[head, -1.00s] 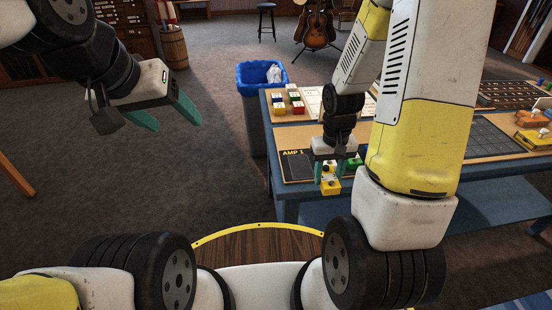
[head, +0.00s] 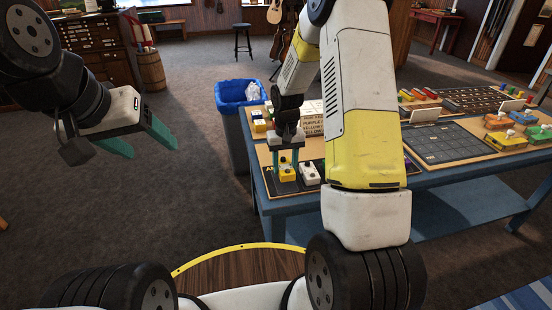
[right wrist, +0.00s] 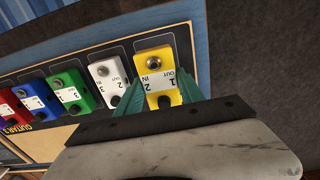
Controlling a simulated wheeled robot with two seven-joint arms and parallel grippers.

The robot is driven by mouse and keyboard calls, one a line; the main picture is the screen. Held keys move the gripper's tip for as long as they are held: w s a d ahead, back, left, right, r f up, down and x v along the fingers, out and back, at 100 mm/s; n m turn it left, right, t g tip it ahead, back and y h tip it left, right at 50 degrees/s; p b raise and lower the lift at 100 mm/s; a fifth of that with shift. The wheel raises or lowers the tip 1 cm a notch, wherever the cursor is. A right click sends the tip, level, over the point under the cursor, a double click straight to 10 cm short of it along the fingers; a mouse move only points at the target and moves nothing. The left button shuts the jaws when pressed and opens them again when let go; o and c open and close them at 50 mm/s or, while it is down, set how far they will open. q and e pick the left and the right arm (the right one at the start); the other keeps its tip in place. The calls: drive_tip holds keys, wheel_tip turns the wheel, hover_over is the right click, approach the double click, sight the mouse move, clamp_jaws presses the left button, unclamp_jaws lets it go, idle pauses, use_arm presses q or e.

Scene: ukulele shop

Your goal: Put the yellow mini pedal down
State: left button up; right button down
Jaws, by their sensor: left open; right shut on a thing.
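The yellow mini pedal (head: 287,173) is between the green fingers of my right gripper (head: 287,158), which is shut on it. In the right wrist view the yellow pedal (right wrist: 157,62) sits upright at the end slot of a dark pedal mat (right wrist: 128,45), beside a white pedal (right wrist: 105,74). It looks down at mat level, though I cannot tell whether its base touches. The white pedal also shows in the head view (head: 310,174). My left gripper (head: 142,142) is open and empty, over the floor at the left.
Green (right wrist: 66,90), blue (right wrist: 35,97) and red (right wrist: 8,110) pedals continue the row in the right wrist view. The blue table (head: 345,197) carries a dark grid tray (head: 440,143) at the right. A blue-lined bin (head: 237,97) stands at its left.

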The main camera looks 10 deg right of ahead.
sight(284, 173)
drive_tip(key=shift+w+f, duration=0.15)
drive_tip(key=shift+f, duration=1.65)
drive_tip(key=shift+f, duration=0.1)
drive_tip(key=c, duration=0.7)
unclamp_jaws()
